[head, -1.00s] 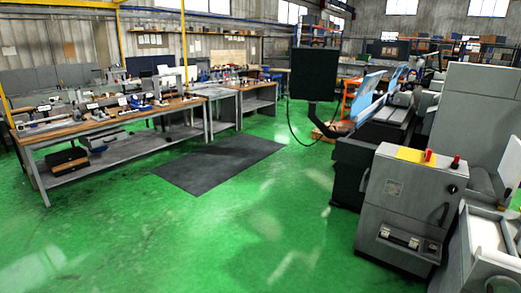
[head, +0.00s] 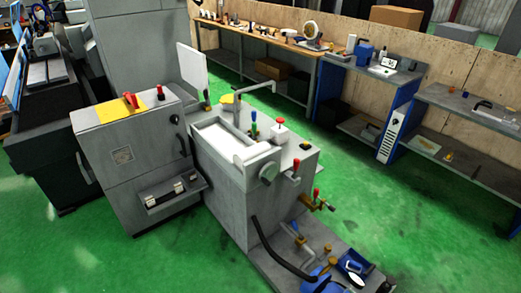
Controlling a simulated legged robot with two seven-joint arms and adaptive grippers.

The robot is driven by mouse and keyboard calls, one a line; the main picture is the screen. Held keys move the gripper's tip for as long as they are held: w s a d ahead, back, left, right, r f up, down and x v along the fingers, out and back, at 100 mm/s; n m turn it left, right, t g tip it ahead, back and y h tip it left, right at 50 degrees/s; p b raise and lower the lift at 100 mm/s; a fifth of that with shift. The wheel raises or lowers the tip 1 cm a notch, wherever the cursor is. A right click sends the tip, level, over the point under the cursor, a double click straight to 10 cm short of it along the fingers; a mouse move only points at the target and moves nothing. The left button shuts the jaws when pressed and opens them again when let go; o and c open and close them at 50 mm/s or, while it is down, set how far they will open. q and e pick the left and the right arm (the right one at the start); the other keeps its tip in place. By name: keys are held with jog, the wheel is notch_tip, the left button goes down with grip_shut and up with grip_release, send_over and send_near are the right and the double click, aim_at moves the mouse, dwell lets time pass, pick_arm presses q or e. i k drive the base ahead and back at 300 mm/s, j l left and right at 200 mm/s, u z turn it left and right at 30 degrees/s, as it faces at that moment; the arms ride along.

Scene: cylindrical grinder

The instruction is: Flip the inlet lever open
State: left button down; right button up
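A grey machine unit with a tray top (head: 225,138) stands in the middle of the head view. Several small handles show on it: a red lever (head: 316,194) by brass fittings on its right side, a red-tipped handle (head: 295,166) just above, and a green-and-red one (head: 254,124) on top. I cannot tell which of them is the inlet lever, or whether it is open or shut. A red handle (head: 130,99) also sits on the yellow plate of the cabinet to the left. Neither of my grippers is in view.
The grey cabinet (head: 122,155) adjoins the unit on its left. A black hose (head: 282,252) and a low base plate (head: 335,255) with blue parts lie at its front right. Workbenches (head: 370,70) line the back right. Green floor (head: 400,205) is clear on the right.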

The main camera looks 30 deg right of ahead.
aim_at(294, 224)
jog(key=i+z, duration=0.15)
jog(key=z, duration=0.35)
jog(key=i+z, duration=0.2)
jog(key=z, duration=0.3)
jog(key=i+z, duration=0.15)
jog(key=z, duration=0.3)
jog(key=i+j+z, duration=0.1)
jog(key=z, duration=0.4)
jog(key=i+j+z, duration=0.15)
jog(key=z, duration=0.35)
jog(key=i+j+z, duration=0.15)
jog(key=z, duration=0.15)
jog(key=i+j+z, duration=0.15)
jog(key=z, duration=0.15)
jog(key=j, duration=0.05)
